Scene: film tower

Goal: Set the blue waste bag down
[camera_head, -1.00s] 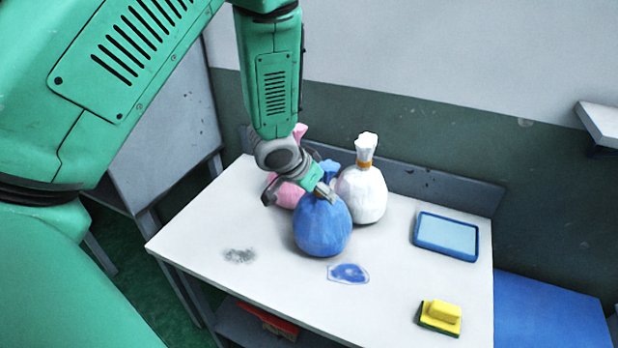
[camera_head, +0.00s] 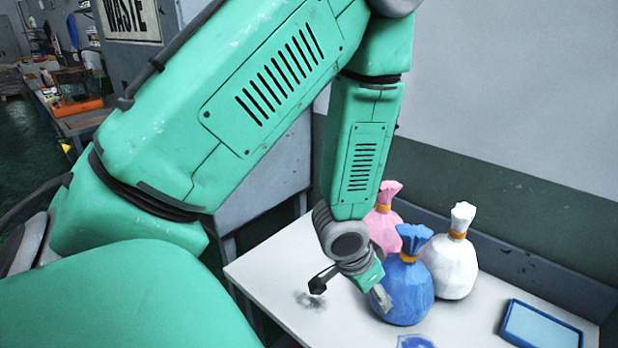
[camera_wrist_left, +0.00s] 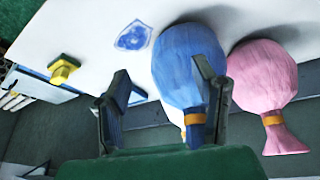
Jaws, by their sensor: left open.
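The blue waste bag (camera_head: 406,290), tied with an orange band, stands upright on the white table (camera_head: 262,272). My left gripper (camera_head: 350,290) is open just left of the blue bag in the head view, its fingers apart and low by the bag's side. In the left wrist view, the blue bag (camera_wrist_left: 188,75) shows behind the right finger of my open gripper (camera_wrist_left: 160,100). I cannot tell whether that finger touches it. My right gripper is in neither view.
A pink bag (camera_head: 383,228) and a white bag (camera_head: 450,265) stand close behind and beside the blue one. A blue-rimmed tray (camera_head: 540,328) lies to the right. The wrist view shows a blue patch (camera_wrist_left: 133,36) and a yellow-green sponge (camera_wrist_left: 64,68) on the table.

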